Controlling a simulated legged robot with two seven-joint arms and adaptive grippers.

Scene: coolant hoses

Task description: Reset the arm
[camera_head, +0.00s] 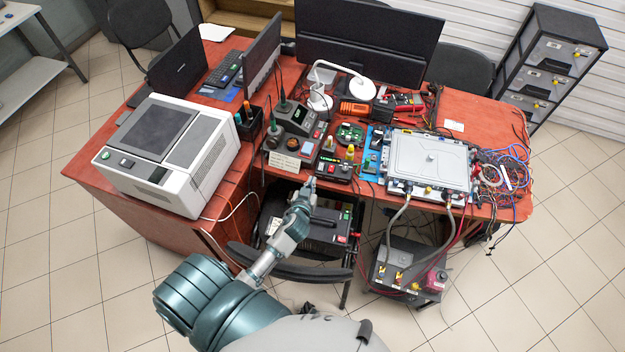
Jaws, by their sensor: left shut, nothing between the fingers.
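My left arm rises from the bottom of the view. Its left gripper (309,186) is shut and empty, near the front edge of the red-brown desk (225,172), in front of the small instruments. My right gripper is not in view. Two grey coolant hoses, a left one (396,222) and a right one (447,222), run from the front of a flat silver box (428,158) on the desk down toward a dark unit (407,267) on the floor. The gripper is left of both hoses and apart from them.
A white box-shaped machine (168,152) stands on the desk's left part. A black chair (292,272) and a black case (310,222) are close around my forearm. Monitors (368,45) stand behind. Loose wires (500,178) crowd the right end. The tiled floor at right is clear.

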